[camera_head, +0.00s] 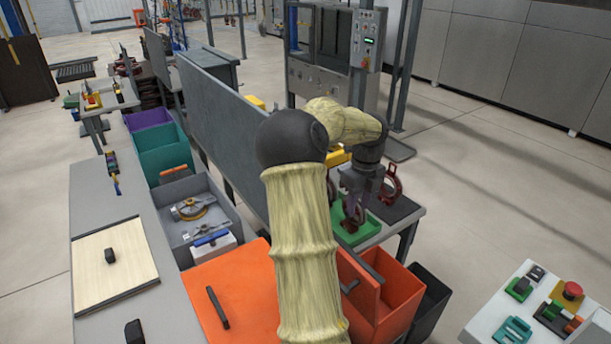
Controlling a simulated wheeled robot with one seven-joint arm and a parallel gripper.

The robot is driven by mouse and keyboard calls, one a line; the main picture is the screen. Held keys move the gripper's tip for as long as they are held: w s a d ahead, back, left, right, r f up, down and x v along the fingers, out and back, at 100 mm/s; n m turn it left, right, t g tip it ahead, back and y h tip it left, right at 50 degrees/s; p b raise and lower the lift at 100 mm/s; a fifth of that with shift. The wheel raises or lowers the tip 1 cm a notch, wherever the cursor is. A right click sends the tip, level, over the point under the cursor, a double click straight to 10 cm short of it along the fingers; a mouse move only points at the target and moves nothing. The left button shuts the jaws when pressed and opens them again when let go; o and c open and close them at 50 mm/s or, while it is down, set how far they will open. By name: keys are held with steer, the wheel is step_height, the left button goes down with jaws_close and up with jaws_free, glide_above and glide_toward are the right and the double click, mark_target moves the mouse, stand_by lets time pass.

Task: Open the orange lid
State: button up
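The orange lid (250,283) is a flat panel lying level at the bottom centre, with a dark bar handle (217,307) on it. My arm crosses over its right part and hides some of it. Just right of my arm is an orange bin (400,296), with an upright orange panel (357,298) carrying a small dark handle at its left side. My gripper (371,198) is beyond the lid, up and to the right, above a green tray. Its two dark red fingers are spread apart with nothing seen between them.
A grey bench (170,309) with a wooden board (105,275) runs along the left. A grey bin (183,231) of tools sits behind the lid. A tall grey panel (222,130) stands beyond. A control box (540,308) is at lower right.

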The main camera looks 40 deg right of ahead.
steer(key=w+a+f+n+b, duration=0.1)
steer(key=w+a+f+n, duration=0.15)
steer(key=a+n, duration=0.8)
steer(key=w+a+f+n+b, duration=0.15)
steer(key=a+f+n, duration=0.25)
steer(key=a+n, duration=0.65)
steer(key=s+a+f+n+t+b, duration=0.1)
steer(key=s+a+n, duration=0.2)
steer(key=a+n, duration=0.5)
steer(key=s+a+n+t, duration=0.1)
steer(key=s+a+n, duration=0.2)
steer(key=a+n, duration=0.5)
steer(key=a, duration=0.3)
steer(key=shift+s+f+t+h+b, duration=0.15)
steer(key=shift+f+t+h+b, duration=0.15)
steer(key=shift+f+b, duration=0.1)
steer(key=shift+a, duration=0.15)
jaws_close()
